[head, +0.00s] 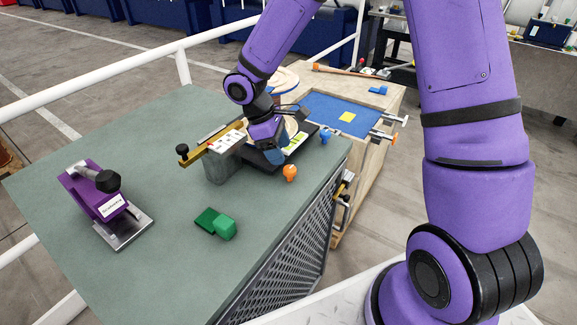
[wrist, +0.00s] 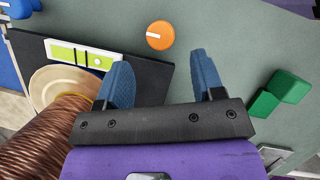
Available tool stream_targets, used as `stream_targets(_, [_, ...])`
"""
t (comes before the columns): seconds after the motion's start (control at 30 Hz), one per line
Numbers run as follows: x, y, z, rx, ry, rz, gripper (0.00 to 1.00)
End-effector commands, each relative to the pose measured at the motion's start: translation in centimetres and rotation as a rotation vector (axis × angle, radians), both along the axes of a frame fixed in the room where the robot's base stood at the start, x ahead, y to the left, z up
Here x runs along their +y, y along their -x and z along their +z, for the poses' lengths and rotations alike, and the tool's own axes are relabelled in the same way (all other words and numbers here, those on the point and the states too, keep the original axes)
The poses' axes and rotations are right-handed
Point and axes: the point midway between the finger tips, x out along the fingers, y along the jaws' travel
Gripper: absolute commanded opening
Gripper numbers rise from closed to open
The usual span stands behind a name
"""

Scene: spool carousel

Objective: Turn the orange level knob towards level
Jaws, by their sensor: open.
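The orange level knob (wrist: 160,35) shows in the wrist view as a round disc with a white mark pointing left. It stands near the bench's front edge in the head view (head: 290,172). A spirit level (wrist: 80,53) with a yellow-green vial lies on a black plate (wrist: 150,84); a pale bubble seems to sit towards the vial's right end. My gripper (wrist: 163,72) is open and empty, its blue fingers apart from the knob, which lies beyond the fingertips. In the head view my gripper (head: 278,149) is above the plate, left of the knob.
A blue knob (head: 325,136) stands at the plate's right. A copper-wound spool (wrist: 62,135) is close beside my gripper. A grey block with a yellow bar (head: 220,165), green blocks (head: 216,222) and a purple clamp-like device (head: 103,205) stand on the green bench (head: 150,150).

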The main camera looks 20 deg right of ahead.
Motion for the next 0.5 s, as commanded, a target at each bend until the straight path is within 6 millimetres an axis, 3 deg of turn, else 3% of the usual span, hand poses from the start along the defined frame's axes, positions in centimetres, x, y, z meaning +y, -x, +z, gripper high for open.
stream_targets(0.23, [-1.3, 1.0, -3.9, 0.005, -0.001, -0.001, 0.62])
stream_targets(0.5, [-2.0, 1.3, -5.7, 0.000, 0.000, -0.001, 0.62])
